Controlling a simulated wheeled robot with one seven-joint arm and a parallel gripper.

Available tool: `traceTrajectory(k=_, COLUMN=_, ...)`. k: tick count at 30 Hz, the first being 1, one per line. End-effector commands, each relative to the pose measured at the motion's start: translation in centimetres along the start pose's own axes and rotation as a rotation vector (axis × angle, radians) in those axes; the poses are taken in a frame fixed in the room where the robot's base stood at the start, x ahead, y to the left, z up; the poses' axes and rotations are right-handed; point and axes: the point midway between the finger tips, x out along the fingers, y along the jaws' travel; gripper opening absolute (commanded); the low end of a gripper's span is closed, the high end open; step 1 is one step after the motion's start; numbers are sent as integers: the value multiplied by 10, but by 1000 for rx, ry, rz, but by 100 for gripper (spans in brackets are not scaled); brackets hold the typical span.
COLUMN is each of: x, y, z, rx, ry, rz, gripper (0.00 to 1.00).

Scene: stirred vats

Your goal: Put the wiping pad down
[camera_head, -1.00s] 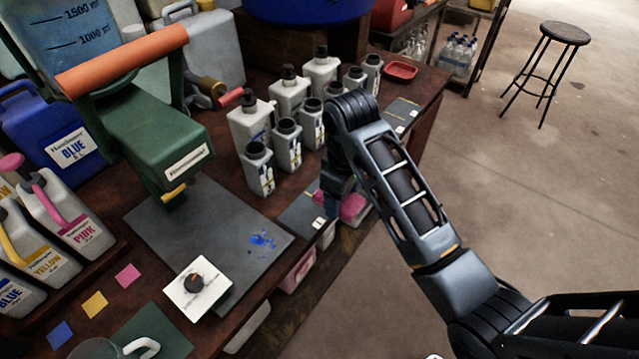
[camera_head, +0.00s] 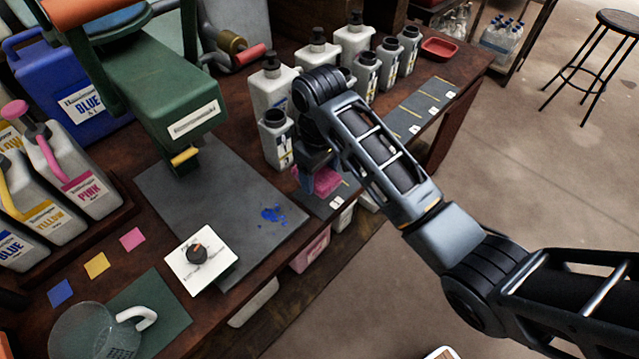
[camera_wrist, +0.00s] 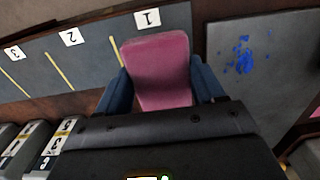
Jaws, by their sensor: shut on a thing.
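The pink wiping pad (camera_wrist: 160,68) is between the two blue fingers of my gripper (camera_wrist: 163,85) in the wrist view. My gripper is shut on it. In the head view the pad (camera_head: 322,180) shows below my gripper (camera_head: 312,178), partly hidden by the wrist and fingers. It is over the near end of the dark numbered strip (camera_head: 405,115), by the label 1. I cannot tell whether the pad touches the strip. A blue spill (camera_head: 272,214) lies on the grey mat (camera_head: 185,195) left of the gripper; it also shows in the wrist view (camera_wrist: 243,55).
Several grey bottles (camera_head: 270,90) stand close behind my gripper. A white card with a dial (camera_head: 201,260) lies at the mat's front edge. A green dispenser (camera_head: 150,85) overhangs the mat. A glass jug (camera_head: 95,332) stands front left. The strip's far part is clear up to a red dish (camera_head: 440,48).

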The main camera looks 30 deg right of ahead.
Motion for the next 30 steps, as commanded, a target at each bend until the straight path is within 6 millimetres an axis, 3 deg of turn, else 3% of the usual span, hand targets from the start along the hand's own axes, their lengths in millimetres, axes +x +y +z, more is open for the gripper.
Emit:
traceTrajectory(k=9, x=37, y=0, z=0, rx=1, ry=-3, rz=0, gripper=44)
traceTrajectory(k=22, x=44, y=-1, z=0, rx=0, ry=-1, rz=0, gripper=44)
traceTrajectory(k=23, x=44, y=0, z=0, rx=0, ry=0, rz=0, gripper=70)
traceTrajectory(k=30, x=43, y=0, z=0, rx=0, ry=0, rz=0, gripper=93)
